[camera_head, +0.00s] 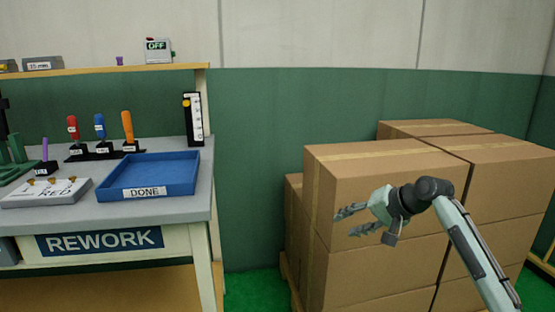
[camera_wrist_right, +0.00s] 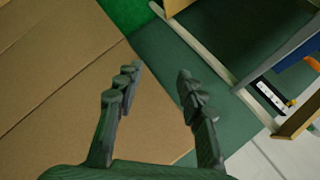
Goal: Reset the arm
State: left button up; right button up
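My right gripper (camera_head: 353,220) is in the head view at the right, in front of the stacked cardboard boxes, with its fingers pointing left. Its two fingers are spread apart with nothing between them. The right wrist view also shows the open, empty fingers (camera_wrist_right: 158,85), with boxes behind them. My right arm (camera_head: 472,250) comes in from the lower right corner. My left arm and left gripper do not show in the head view.
The cardboard boxes (camera_head: 375,168) fill the right side. Green floor (camera_head: 258,288) shows between bench and boxes.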

jog(key=s+d+f+m+g, duration=0.1)
jog(key=s+d+f+m, duration=0.2)
jog(key=f, duration=0.8)
jog(key=w+d+r+n+t+h, duration=0.2)
jog(key=w+d+n+h, duration=0.25)
jog(key=d, duration=0.45)
jog(key=w+d+r+n+t+h, duration=0.25)
jog(key=w+d+n+h, duration=0.2)
jog(key=d, duration=0.55)
jog(key=s+a+f+g, duration=0.2)
jog(key=s+a+f, duration=0.2)
jog(key=s+f, duration=0.95)
jog(key=s+a+f+g, duration=0.3)
jog(key=s+f, duration=0.8)
jog(key=f, duration=0.5)
jog(key=s+a+f+g, duration=0.1)
jog(key=s+f, duration=0.3)
jog(key=s, duration=0.4)
jog(key=s+a+f+g+y, duration=0.1)
jog(key=s+f, duration=0.3)
jog(key=s, duration=0.5)
jog(key=s+a+f+g, duration=0.1)
jog(key=s+a+f, duration=0.2)
jog(key=s, duration=0.6)
jog(key=shift+a+f+n+g+y, duration=0.3)
jog(key=shift+f+n+g, duration=0.1)
jog(key=shift+f, duration=0.15)
